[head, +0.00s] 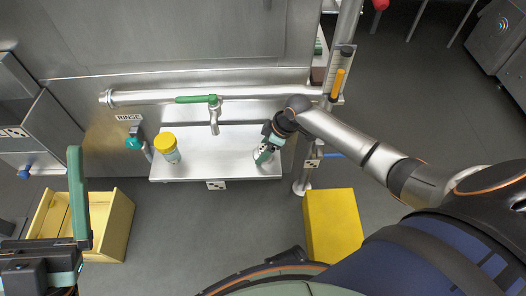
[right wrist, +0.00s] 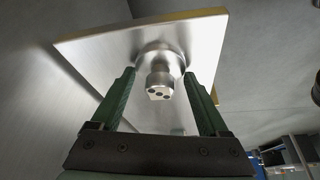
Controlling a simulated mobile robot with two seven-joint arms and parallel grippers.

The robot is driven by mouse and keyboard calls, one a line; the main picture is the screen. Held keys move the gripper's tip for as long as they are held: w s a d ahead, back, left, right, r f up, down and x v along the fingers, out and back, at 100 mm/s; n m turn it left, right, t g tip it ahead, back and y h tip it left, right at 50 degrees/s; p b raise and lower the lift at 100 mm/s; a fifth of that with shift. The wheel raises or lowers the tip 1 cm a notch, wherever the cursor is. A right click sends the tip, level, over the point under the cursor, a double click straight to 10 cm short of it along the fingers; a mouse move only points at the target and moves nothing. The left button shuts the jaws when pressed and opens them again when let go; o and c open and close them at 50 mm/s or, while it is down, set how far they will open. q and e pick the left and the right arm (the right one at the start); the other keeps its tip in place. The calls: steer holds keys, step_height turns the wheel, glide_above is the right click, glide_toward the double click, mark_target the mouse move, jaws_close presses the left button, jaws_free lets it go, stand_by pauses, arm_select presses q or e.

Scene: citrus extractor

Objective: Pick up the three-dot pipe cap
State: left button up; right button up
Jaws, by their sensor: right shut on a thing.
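The pipe cap (right wrist: 161,78) is a round silver metal piece with a narrower end. That end faces the right wrist camera and shows three dark dots. My right gripper (right wrist: 160,74) is shut on the cap's wider part, one green finger on each side. In the head view my right gripper (head: 265,156) is at the right end of the steel shelf (head: 222,160), and the cap is mostly hidden by it. I cannot tell whether the cap touches the shelf. My left gripper (head: 78,200) is at the lower left, away from the shelf; its opening does not show clearly.
A yellow-lidded jar (head: 166,147) stands on the shelf's left part. A green-handled tap (head: 213,112) hangs over its middle from a horizontal pipe (head: 150,97). A yellow crate (head: 112,225) and a yellow box (head: 334,225) stand on the floor. The shelf's middle is clear.

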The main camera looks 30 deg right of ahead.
steer(key=shift+r, duration=0.1)
steer(key=c, duration=0.9)
